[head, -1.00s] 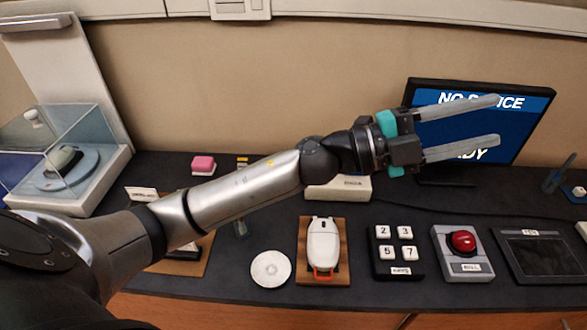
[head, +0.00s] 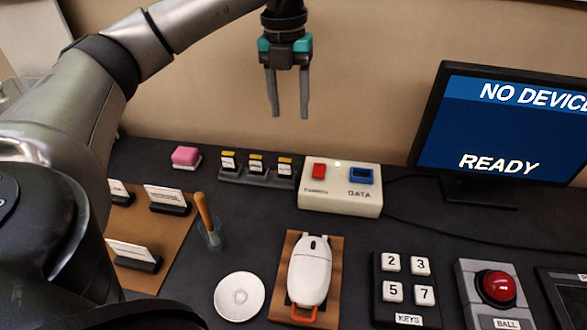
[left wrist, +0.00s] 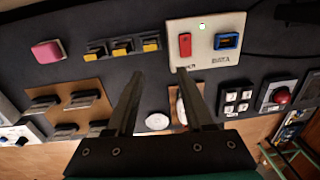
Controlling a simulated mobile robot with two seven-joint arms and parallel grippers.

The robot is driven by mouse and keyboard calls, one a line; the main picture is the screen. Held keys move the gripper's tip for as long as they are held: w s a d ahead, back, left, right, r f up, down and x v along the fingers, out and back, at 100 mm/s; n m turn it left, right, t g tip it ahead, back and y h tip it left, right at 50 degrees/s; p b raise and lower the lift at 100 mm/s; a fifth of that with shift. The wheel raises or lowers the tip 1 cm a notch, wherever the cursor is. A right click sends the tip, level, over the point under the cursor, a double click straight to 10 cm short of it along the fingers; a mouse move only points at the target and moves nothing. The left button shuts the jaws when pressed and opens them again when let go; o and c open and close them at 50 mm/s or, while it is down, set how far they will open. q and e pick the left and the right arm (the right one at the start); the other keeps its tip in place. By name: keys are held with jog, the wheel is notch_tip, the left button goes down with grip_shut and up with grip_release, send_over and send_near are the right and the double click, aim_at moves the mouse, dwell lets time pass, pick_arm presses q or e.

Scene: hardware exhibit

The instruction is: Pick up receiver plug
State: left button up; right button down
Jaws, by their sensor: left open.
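I cannot tell for sure which item is the receiver plug. Several small yellow-topped pieces with white labels, too small to read, stand in a dark rack (head: 257,176) at the back of the table; they also show in the left wrist view (left wrist: 122,48). A white mouse-shaped device (head: 311,268) with an orange-red loop (head: 303,313) lies on a wooden board. My left gripper (head: 290,115) is open and empty, pointing down above the rack and the white box, clear of both. Its two fingers also show in the left wrist view (left wrist: 160,73). My right gripper is not in view.
A white box (head: 340,203) has a red part and a blue DATA part on top. Nearby are a pink block (head: 186,156), a wooden-handled tool in a cup (head: 208,220), a white disc (head: 239,297), a keypad (head: 407,295), a red ball (head: 497,286) and a monitor (head: 497,130).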

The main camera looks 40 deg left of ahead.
pick_arm(q)
jog(key=a, duration=0.1)
jog(key=b, duration=0.3)
send_over(285, 160)
jog(key=shift+y, duration=0.3)
jog(key=f, duration=0.8)
jog(key=shift+s+a, duration=0.1)
jog(key=shift+s, duration=0.2)
jog(key=shift+w+f+b, duration=0.15)
jog(key=shift+f+b, duration=0.3)
jog(key=shift+f, duration=0.6)
jog(key=shift+w+f+b, duration=0.1)
jog(key=shift+f+b, duration=0.3)
jog(key=shift+f, duration=0.65)
jog(key=shift+f+b, duration=0.45)
jog(key=shift+f, duration=0.85)
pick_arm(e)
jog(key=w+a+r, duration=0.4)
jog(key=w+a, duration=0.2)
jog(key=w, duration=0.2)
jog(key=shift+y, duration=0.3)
pick_arm(q)
jog(key=shift+c, duration=0.2)
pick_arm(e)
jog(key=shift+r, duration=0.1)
pick_arm(q)
grip_shut()
